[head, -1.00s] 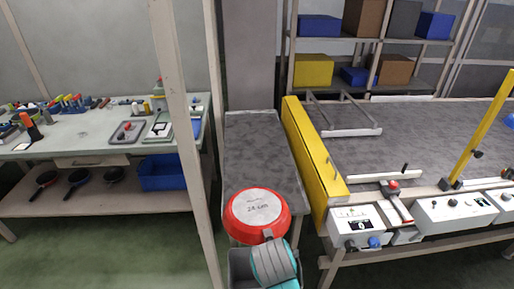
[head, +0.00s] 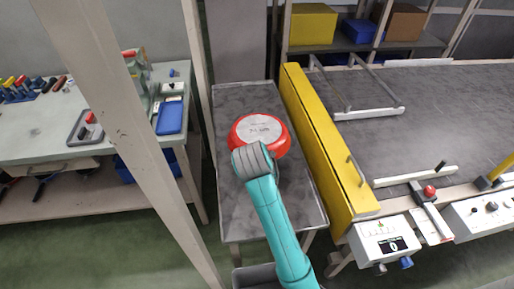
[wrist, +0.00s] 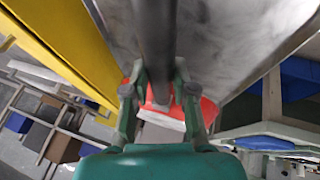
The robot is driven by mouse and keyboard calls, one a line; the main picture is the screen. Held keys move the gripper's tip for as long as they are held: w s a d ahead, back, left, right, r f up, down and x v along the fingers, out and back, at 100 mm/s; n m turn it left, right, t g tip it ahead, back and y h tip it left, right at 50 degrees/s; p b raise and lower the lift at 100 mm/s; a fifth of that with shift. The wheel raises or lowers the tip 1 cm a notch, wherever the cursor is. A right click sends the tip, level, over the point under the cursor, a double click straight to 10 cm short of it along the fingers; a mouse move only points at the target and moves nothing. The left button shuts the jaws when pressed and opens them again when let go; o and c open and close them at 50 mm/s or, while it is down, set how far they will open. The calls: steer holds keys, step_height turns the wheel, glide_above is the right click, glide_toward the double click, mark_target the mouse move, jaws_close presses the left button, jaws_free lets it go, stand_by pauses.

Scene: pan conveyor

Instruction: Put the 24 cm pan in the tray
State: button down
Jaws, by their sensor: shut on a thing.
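The red pan (head: 270,131) is bottom up, with its pale base and a "24 cm" marking facing the head camera. It is over the middle of a grey metal surface with a raised rim, the tray (head: 235,215). I cannot tell whether the pan touches it. My gripper (wrist: 160,80) is shut on the pan's dark handle (wrist: 154,35) in the wrist view. Red parts of the pan (wrist: 207,110) show behind the fingers. In the head view my wrist hides the handle and most of the fingers.
A yellow barrier (head: 325,150) runs along the tray's right side, with the conveyor (head: 450,110) beyond. A pale post (head: 125,130) stands to the left, before a workbench (head: 80,125). A grey bin (head: 255,277) is below the tray's near end. The tray around the pan is clear.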

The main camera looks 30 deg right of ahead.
steer(key=shift+f, duration=4.7)
steer(key=c, duration=0.9)
jaws_free()
steer(key=shift+c, duration=0.2)
